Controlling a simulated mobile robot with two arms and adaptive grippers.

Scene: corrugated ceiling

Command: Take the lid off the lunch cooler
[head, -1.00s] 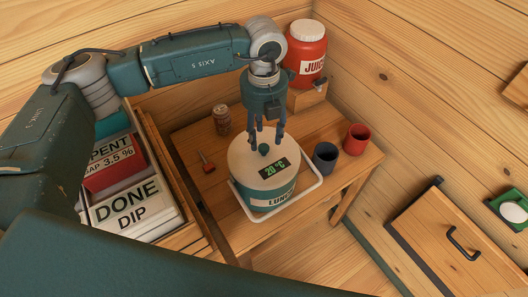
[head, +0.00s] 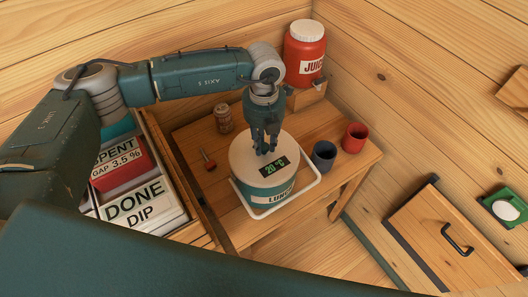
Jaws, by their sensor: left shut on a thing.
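The lunch cooler (head: 252,194) is a round teal tub with a white "LUNCH" label, standing on a wooden table. Its cream lid (head: 246,165) sits on top and carries a dark display reading 20 °C. The white bail handle (head: 312,184) is folded down around the front of the tub. My left gripper (head: 264,150) points down over the lid, shut on the lid's green knob, which the fingers hide. I see no gap between lid and tub. My right gripper is not in view.
A dark cup (head: 324,156) and a red cup (head: 355,138) stand right of the cooler. A red juice jug (head: 305,55) stands behind. Bins (head: 140,207) labelled DONE and SPENT are at left.

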